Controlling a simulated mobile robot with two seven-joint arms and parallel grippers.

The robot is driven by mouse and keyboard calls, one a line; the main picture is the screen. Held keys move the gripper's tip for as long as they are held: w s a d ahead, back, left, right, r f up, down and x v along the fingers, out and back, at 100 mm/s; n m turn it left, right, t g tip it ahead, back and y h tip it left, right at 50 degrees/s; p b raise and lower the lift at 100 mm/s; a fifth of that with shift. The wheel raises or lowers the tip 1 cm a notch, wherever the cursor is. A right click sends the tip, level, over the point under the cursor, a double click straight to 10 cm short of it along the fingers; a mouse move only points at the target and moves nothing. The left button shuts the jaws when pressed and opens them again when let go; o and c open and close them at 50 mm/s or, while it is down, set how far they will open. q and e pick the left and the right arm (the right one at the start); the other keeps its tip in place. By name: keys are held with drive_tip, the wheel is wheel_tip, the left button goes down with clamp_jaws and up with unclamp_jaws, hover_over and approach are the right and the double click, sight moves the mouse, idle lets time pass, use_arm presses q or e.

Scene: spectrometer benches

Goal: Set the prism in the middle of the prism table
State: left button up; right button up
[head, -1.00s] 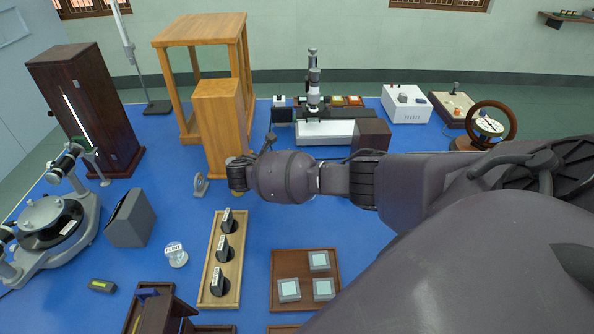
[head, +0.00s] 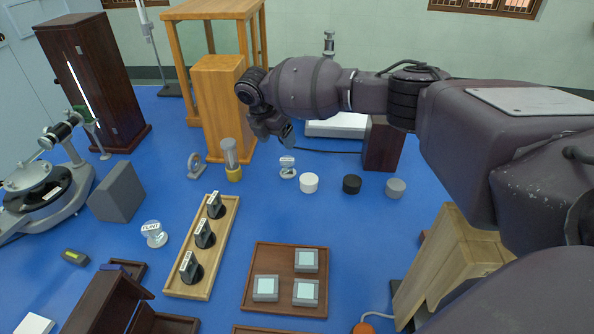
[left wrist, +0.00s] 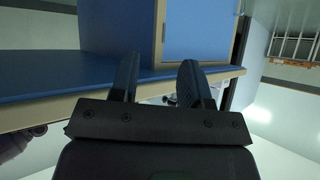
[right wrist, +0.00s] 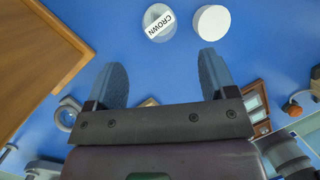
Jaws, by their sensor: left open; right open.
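My right gripper (head: 274,132) is open and empty, beyond and above the CROWN piece. My left gripper (left wrist: 158,75) is open and empty near a bench edge.
White (head: 308,183), black (head: 352,184) and grey (head: 396,187) cylinders stand right of the CROWN piece. A lamp-like cylinder (head: 231,160) and small ring stand (head: 196,165) are to its left. A wooden tray (head: 228,225) holds labelled black stands.

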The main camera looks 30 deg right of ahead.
sight(286, 160)
drive_tip(key=x, duration=0.4)
drive_tip(key=shift+f+b, duration=0.4)
drive_tip(key=shift+b+x, duration=0.5)
drive_tip(key=shift+x, duration=2.4)
drive_tip(key=shift+d+r, duration=0.1)
drive_tip(key=c, duration=1.1)
